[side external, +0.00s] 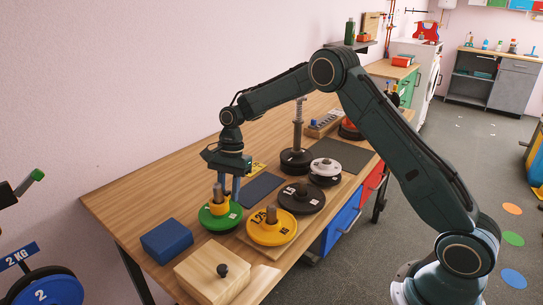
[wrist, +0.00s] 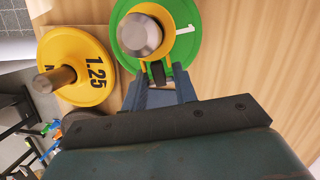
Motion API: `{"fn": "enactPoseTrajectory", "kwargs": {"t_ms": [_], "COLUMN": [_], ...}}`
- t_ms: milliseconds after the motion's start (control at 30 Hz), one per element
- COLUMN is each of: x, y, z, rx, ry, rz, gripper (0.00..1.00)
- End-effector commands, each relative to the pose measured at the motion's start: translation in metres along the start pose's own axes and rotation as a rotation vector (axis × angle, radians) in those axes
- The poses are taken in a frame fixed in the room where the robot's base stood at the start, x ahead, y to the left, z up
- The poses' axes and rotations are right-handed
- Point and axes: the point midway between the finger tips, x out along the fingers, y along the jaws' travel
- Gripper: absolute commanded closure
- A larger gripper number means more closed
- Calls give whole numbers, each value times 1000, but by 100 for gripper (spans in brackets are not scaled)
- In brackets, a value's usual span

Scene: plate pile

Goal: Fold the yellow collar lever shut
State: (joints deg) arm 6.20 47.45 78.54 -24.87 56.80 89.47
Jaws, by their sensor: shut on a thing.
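The yellow collar (side external: 217,206) sits around a metal post above a green plate at the front of the bench. In the wrist view the collar (wrist: 140,57) is a yellow ring around the post's round end, over the green plate (wrist: 192,50). My gripper (side external: 229,199) points down beside the collar. In the wrist view its blue fingers (wrist: 160,85) are on both sides of the collar's lever part, shut on it, at the side facing my wrist. A small dark piece (wrist: 158,72) shows between the fingers. The lever is mostly hidden, so its angle cannot be told.
A yellow 1.25 plate (side external: 270,230) on a post stands close to the right. A blue block (side external: 166,241) and a wooden box with a dark knob (side external: 213,277) lie in front. Black plates (side external: 303,199) and a tall spring post (side external: 298,125) stand farther back.

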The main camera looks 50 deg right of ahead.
Motion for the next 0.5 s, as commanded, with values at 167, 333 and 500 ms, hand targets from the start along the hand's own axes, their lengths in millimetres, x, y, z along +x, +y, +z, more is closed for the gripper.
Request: {"fn": "enactPoseTrajectory", "kwargs": {"t_ms": [167,333,500], "x": [3,4,4], "y": [0,0,0], "z": [4,6,7], "rx": [-5,-5,-6], "ry": [-3,-3,-3], "rz": [4,3,3], "gripper": [80,80,81]}}
